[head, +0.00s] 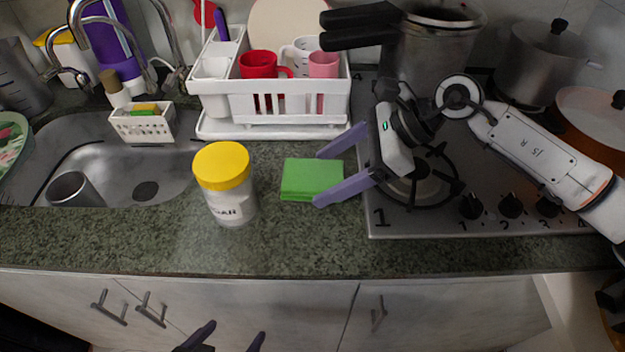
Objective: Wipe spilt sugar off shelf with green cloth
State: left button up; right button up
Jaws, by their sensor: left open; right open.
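The green cloth (303,180) lies folded flat on the dark speckled counter (290,235), left of the stove. My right gripper (321,178) is open, with its two purple fingers on either side of the cloth's right part. I cannot tell whether the fingers touch it. A jar (226,188) with a yellow lid and a partly readable label stands upright left of the cloth. The spilt sugar cannot be made out clearly. My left gripper (230,336) is open and empty at the bottom edge, in front of the cabinets; most of it is out of frame.
A sink (120,170) with a tumbler (72,188) in it lies at left. A white dish rack (290,105) with mugs stands behind the cloth. The stove (400,225) with pots (540,70) fills the right. The front strip of counter is clear.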

aim_at(330, 175)
jog(key=c, duration=0.8)
jog(key=shift+r+p, duration=0.85)
jog(key=shift+r, duration=0.85)
jog(key=shift+r+p, duration=0.55)
jog(key=shift+r, duration=0.85)
jog(key=shift+s+f, duration=0.1)
